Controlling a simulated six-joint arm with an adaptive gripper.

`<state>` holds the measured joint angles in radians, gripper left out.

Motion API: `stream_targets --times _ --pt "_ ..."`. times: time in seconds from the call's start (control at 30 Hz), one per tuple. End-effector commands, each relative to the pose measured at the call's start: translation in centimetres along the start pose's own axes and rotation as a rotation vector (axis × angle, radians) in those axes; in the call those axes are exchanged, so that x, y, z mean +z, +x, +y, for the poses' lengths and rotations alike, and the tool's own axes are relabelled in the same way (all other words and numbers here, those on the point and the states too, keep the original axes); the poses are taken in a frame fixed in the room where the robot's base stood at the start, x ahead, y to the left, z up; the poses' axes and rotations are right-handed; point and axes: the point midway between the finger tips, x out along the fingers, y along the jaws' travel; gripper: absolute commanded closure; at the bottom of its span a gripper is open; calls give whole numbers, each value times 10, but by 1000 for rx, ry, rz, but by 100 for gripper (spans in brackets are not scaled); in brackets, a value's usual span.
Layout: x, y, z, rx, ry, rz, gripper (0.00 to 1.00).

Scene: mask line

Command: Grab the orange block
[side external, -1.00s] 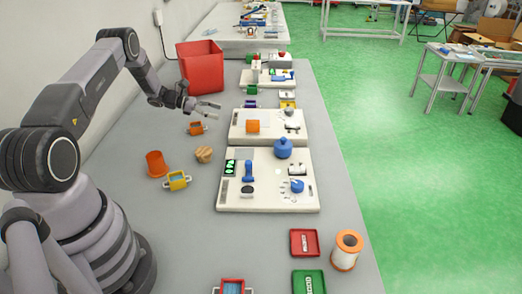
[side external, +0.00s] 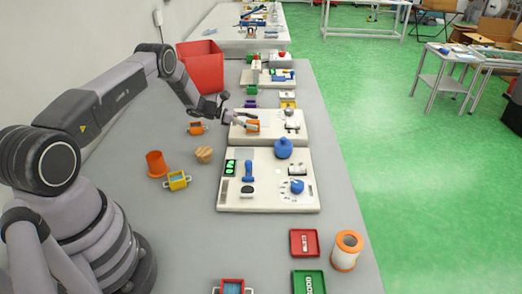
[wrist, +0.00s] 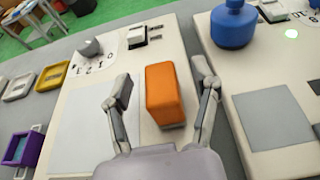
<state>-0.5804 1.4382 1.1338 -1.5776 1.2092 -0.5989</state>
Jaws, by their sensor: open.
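The orange block (wrist: 167,95) stands on the white board (wrist: 165,52) in the wrist view. It lies between the two fingers of my open gripper (wrist: 163,107), nearer the right finger, with a gap on the left. I cannot tell whether the right finger touches it. In the side view, my gripper (side external: 247,120) is over the left part of the middle white board (side external: 268,136). The orange block (side external: 253,127) shows there partly hidden behind the gripper.
A blue pot-like object (side external: 283,148) stands on the nearer board (side external: 268,205). A dial (wrist: 90,48) and a switch (wrist: 138,37) are on the block's board. A red bin (side external: 201,68), orange cup (side external: 156,164) and wooden piece (side external: 204,155) stand to the left.

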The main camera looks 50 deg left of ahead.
Motion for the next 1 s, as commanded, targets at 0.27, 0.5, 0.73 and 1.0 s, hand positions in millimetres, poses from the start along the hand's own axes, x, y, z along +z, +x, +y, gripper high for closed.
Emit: stream_targets --times 0.27,0.5,0.73,1.0 --pt "0 0 0 1 0 0 51" --pt "0 0 0 1 0 0 82" --pt "0 0 0 1 0 0 100" --pt "6 -2 1 1 1 0 100"
